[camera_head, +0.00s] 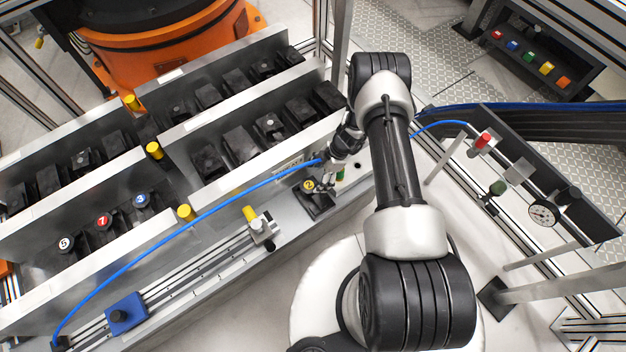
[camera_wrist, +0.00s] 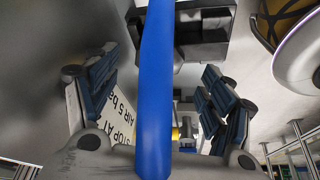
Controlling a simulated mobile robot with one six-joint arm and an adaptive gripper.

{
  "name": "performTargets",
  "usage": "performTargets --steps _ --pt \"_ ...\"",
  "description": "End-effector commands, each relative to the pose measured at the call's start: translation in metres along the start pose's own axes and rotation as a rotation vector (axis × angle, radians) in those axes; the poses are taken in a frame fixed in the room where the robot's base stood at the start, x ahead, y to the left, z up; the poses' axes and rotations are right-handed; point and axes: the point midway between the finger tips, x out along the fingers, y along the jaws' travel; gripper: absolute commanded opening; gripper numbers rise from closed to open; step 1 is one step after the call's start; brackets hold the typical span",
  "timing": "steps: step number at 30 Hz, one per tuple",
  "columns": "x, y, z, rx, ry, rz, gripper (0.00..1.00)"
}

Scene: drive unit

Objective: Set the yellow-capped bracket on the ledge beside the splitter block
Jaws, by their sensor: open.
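My gripper (camera_head: 338,152) is over the right end of the drive unit, fingers apart; in the wrist view (camera_wrist: 160,62) the two dark fingers stand left and right. A blue hose (camera_head: 215,205) runs up to the gripper in the head view; in the wrist view the hose (camera_wrist: 153,90) passes close to the camera between the fingers. A grey bracket with a yellow cap (camera_head: 262,229) sits on the front rail, left of and apart from my gripper. A yellow cap on a silver part (camera_wrist: 176,133) also shows low in the wrist view. I cannot tell which part is the splitter block.
A blue block (camera_head: 126,311) sits on the rail at left. Long upright plates (camera_head: 240,158) with rows of black blocks fill the left. A gauge panel (camera_head: 543,214) stands at right.

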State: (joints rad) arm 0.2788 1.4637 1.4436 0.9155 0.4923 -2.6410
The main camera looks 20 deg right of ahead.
Motion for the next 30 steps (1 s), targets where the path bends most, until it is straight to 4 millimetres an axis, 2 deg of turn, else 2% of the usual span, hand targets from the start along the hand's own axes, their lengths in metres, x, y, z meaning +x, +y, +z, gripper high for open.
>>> performTargets --steps 1,3,11,14,17,22,26,30 --pt "-0.015 0.001 -0.001 0.001 -0.001 0.002 0.75" --pt "-0.027 0.001 -0.001 0.002 0.000 0.002 0.75" --pt "-0.054 0.001 -0.001 0.003 0.000 0.002 0.75" --pt "-0.074 0.010 -0.010 0.024 -0.003 0.010 0.75" --pt "-0.110 0.024 -0.029 0.071 -0.008 0.026 0.75" --pt "-0.203 0.041 -0.082 0.209 -0.023 0.061 0.75" --pt "-0.274 0.034 -0.125 0.333 -0.038 0.090 0.75" --pt "-0.343 0.011 -0.166 0.473 -0.056 0.129 0.75"
